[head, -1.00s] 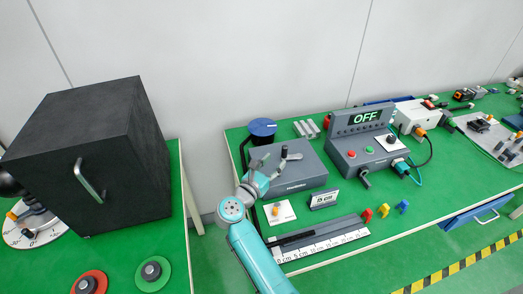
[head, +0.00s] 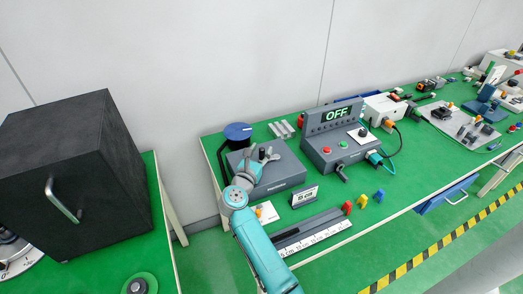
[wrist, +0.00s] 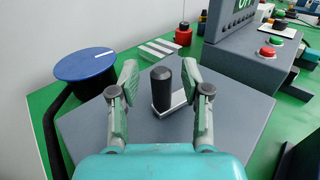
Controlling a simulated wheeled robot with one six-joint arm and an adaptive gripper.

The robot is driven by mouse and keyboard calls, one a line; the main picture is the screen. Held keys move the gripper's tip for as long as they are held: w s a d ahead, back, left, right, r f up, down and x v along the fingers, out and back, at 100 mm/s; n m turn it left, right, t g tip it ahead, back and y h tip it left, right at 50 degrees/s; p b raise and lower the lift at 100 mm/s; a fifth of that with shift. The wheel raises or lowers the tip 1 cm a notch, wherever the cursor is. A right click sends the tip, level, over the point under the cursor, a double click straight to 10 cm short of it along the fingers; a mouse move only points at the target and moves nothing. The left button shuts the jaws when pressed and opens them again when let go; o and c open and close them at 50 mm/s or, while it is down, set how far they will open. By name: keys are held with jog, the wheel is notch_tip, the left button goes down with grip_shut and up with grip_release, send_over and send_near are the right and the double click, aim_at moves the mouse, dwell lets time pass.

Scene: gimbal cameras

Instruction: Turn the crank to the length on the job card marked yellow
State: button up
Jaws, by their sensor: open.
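The crank shows in the wrist view as a dark upright knob (wrist: 162,90) on a pale arm, on top of a grey box (wrist: 240,105). My gripper (wrist: 160,85) is open, one finger on each side of the knob, with visible gaps. In the head view my gripper (head: 265,157) is over the same grey box (head: 290,176). A small sign (head: 304,196) with a cm figure stands in front of it; its figure is hard to read now. A ruler (head: 312,238) marked in cm lies in front. No card marked yellow can be made out.
Red (head: 347,207), yellow (head: 363,201) and blue (head: 379,195) pieces stand by the ruler. A control box (head: 335,150) with an OFF display is to the right. A blue-topped round drum (head: 237,132) stands behind left. A black cabinet (head: 70,180) is far left.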

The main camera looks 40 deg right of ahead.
jog(key=shift+w+d, duration=0.2)
jog(key=shift+d, duration=0.3)
grip_shut()
jog(key=shift+w+g, duration=0.15)
jog(key=shift+g, duration=0.15)
jog(key=m+g+h, duration=0.1)
jog(key=g, duration=0.1)
jog(key=w+d+m+g, duration=0.1)
jog(key=m+g, duration=0.1)
jog(key=shift+w+h, duration=0.15)
jog(key=shift+h, duration=0.25)
jog(key=shift+w+d+m+g, duration=0.15)
jog(key=shift+d+m+g, duration=0.1)
jog(key=shift+m+g, duration=0.7)
jog(key=shift+w+d+m+g, duration=0.2)
jog(key=shift+m+g, duration=0.3)
jog(key=shift+g, duration=0.8)
jog(key=shift+w+d+m+g, duration=0.1)
jog(key=shift+d+m+g, duration=0.15)
jog(key=shift+m+g, duration=0.7)
jog(key=shift+g, duration=0.3)
